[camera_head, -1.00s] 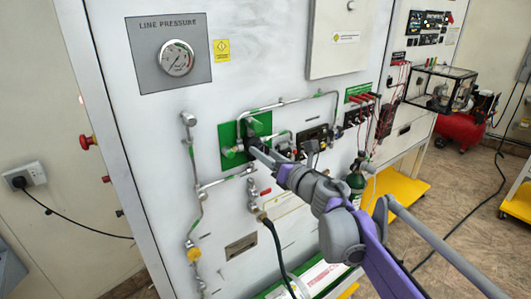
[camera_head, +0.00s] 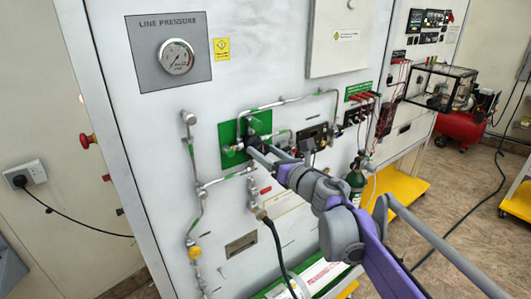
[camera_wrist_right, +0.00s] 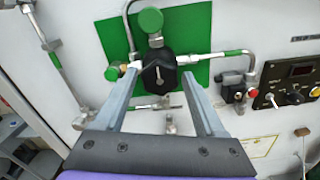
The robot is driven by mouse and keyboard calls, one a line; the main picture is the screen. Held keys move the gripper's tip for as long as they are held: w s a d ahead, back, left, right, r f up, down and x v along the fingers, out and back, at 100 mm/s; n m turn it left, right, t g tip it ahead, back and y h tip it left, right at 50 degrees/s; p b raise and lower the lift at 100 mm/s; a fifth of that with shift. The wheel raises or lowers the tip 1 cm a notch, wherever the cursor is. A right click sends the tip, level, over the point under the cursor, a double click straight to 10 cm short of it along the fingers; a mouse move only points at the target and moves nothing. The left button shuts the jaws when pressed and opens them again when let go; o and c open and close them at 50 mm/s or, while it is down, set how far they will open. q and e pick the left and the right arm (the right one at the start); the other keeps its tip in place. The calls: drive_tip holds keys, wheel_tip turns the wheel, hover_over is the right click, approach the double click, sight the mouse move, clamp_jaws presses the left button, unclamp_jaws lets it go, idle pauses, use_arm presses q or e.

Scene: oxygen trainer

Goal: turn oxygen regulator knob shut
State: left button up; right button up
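The oxygen regulator is a black body with a black knob (camera_wrist_right: 158,70) bearing a white pointer mark, set on a green plate (camera_wrist_right: 195,30) on the white panel. Green round caps sit above and to the left of it. In the head view the green plate (camera_head: 228,132) shows, with the knob largely hidden by my right gripper (camera_head: 249,148). In the right wrist view my right gripper (camera_wrist_right: 161,76) has its two fingers apart, one on each side of the knob. I cannot tell whether either finger touches it. My left gripper is not in view.
A line pressure gauge (camera_head: 176,57) is at the upper left of the panel. Metal pipes (camera_wrist_right: 230,54) run beside the regulator. A small display module (camera_wrist_right: 290,82) is to the right. A dark hose (camera_head: 276,250) hangs below.

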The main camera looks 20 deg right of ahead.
drive_tip(key=shift+o, duration=0.6)
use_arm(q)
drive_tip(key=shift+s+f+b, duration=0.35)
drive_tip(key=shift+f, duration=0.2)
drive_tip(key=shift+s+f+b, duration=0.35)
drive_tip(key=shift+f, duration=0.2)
use_arm(e)
drive_tip(key=v, duration=1)
drive_tip(key=shift+s, duration=0.35)
drive_tip(key=shift+d, duration=0.15)
